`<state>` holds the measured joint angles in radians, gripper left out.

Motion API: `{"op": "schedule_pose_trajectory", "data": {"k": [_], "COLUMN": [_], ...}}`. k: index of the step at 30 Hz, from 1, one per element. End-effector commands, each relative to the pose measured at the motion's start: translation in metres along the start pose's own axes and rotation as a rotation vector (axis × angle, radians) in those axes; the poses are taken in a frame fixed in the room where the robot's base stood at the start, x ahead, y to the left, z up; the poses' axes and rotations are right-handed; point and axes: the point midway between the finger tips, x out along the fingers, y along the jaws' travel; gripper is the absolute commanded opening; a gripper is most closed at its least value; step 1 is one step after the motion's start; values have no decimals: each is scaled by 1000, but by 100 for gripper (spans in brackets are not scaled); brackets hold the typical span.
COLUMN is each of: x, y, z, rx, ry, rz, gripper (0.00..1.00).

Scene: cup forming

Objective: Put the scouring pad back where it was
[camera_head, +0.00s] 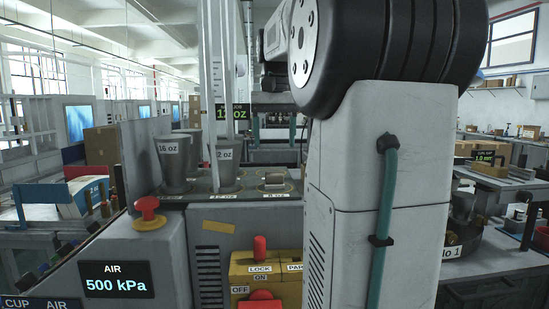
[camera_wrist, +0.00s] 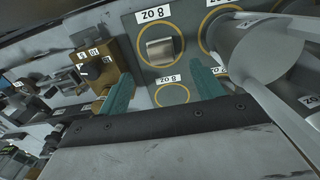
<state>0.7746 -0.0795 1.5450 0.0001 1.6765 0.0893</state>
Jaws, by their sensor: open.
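I cannot make out a scouring pad for certain in either view. In the wrist view my gripper (camera_wrist: 162,90) has two teal fingers spread wide apart, with nothing between them. Beyond the fingertips a small metallic block (camera_wrist: 160,48) sits inside a yellow ring marked 8 oz; I cannot tell what it is. It also shows in the head view (camera_head: 274,180), on the grey deck of the machine. An emptier 8 oz ring (camera_wrist: 172,95) lies nearer, between the fingers in the picture. My gripper is not visible in the head view, where my arm blocks the right half.
Grey tapered cup forms marked 16 oz (camera_head: 174,162) and 12 oz (camera_head: 228,165) stand on the deck. A large grey form (camera_wrist: 262,52) is close to the right finger. A red button (camera_head: 147,207) and a yellow lockout box (camera_head: 262,275) are at the front.

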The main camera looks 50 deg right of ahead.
Motion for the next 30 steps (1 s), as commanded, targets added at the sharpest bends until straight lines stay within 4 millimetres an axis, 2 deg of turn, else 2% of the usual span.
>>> {"op": "schedule_pose_trajectory", "data": {"k": [4,10,14,17,19,22,24,27,30], "x": [-15,-19,-6,17,44,90,123,169,204], "y": [0,-3,-27,-59,-83,-106,-112,-112,-108], "z": [0,2,27,67,108,170,209,255,286], "rx": [0,-8,-80,-192,-302,-466,-571,-700,-791], "ry": [0,0,10,24,38,61,75,92,103], "rz": [0,0,-1,-3,-7,-15,-22,-32,-40], "gripper": [66,66,66,66,66,66,66,66,66]}}
